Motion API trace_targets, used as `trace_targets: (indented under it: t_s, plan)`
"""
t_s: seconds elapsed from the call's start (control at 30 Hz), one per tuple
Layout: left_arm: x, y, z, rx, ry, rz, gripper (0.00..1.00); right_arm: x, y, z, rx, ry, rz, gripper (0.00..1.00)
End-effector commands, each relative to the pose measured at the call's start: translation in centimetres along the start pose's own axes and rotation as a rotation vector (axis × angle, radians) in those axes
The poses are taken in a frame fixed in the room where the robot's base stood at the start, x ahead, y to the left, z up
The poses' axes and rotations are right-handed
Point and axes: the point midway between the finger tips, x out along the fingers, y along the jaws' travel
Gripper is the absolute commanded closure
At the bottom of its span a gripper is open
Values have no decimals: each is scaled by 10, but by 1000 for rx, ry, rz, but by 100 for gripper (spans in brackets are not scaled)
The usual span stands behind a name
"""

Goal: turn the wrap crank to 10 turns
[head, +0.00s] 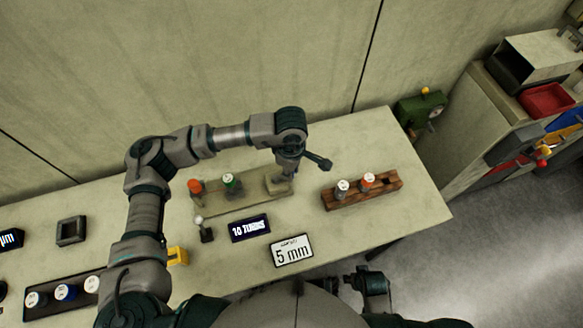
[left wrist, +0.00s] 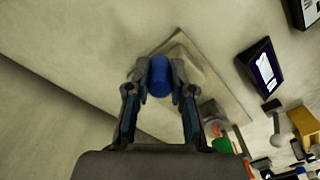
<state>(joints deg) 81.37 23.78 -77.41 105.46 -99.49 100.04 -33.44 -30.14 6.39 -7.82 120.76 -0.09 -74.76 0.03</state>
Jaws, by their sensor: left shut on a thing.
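My left gripper (head: 285,180) reaches down over the block at the right end of a beige base plate (head: 235,203). In the left wrist view its fingers (left wrist: 160,90) are shut on a blue cylindrical knob (left wrist: 159,72), the crank's handle. The crank arm under the knob is hidden. The base plate (left wrist: 215,85) shows below the knob.
Orange (head: 195,187) and green (head: 232,182) capped pieces stand on the plate. A small lever (head: 206,232), a "5 mm" sign (head: 292,250) and a yellow block (head: 178,256) are in front. A wooden rack (head: 368,192) stands right. The table's right end is clear.

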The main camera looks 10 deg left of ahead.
Motion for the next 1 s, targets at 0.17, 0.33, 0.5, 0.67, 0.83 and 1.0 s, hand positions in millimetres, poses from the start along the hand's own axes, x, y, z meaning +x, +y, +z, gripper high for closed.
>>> trace_targets:
  t_s: [0.17,0.33,0.5,0.67,0.83,1.0]
  plan:
    - [2,-1,-1,14,4,-3,100,-4,0,-1,0,1,0,40]
    - [1,-1,-1,15,4,-2,100,-4,0,-1,1,-1,0,40]
    - [1,-1,-2,14,4,-2,100,-4,1,-2,1,0,0,40]
    - [0,-1,-1,14,3,-1,53,-4,1,-2,1,0,0,40]
    - [0,-1,0,14,2,0,53,-4,1,-2,1,1,0,40]
    - [-7,0,0,14,2,3,53,-4,0,0,-1,1,0,40]
